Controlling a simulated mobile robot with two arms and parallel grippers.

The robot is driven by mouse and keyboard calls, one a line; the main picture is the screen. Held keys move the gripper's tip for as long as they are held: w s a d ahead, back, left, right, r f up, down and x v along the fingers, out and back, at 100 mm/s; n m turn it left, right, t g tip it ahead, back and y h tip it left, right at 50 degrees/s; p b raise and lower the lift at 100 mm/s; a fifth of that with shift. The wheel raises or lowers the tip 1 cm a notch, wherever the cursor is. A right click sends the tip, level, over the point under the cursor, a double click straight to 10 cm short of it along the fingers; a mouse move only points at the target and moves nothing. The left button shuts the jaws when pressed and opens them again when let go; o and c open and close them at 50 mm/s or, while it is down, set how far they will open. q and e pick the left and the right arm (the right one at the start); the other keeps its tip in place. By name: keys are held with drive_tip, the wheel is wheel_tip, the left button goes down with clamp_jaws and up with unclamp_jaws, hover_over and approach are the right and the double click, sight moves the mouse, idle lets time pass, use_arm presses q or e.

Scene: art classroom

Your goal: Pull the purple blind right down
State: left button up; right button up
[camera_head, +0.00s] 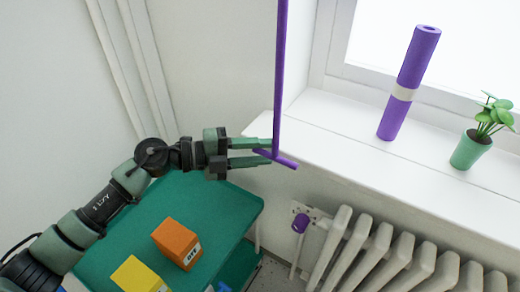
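A thin purple rod (280,70) hangs down from the top edge of the head view, with a short purple crossbar (287,162) at its lower end. No spread-out blind fabric shows, and whatever the rod hangs from is out of view. My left gripper (270,150) reaches in from the left at the crossbar's height. Its two green fingers are apart, one above the other, with the crossbar's left end between their tips in the picture. I cannot tell whether they touch it. My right gripper is not in view.
A purple roll (409,70) with a pale band and a potted plant (472,150) stand on the white windowsill (345,130). A white radiator (385,255) is below. A green-topped cart (215,215) under my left arm carries an orange box (177,242) and a yellow box (137,277).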

use_arm(q)
drive_tip(key=shift+a, duration=0.15)
drive_tip(key=a, duration=0.4)
drive_tip(key=s+a+r, duration=0.1)
drive_tip(key=a, duration=0.1)
drive_tip(key=shift+a, duration=0.1)
drive_tip(key=shift+s+a, duration=0.1)
drive_tip(key=shift+a, duration=0.5)
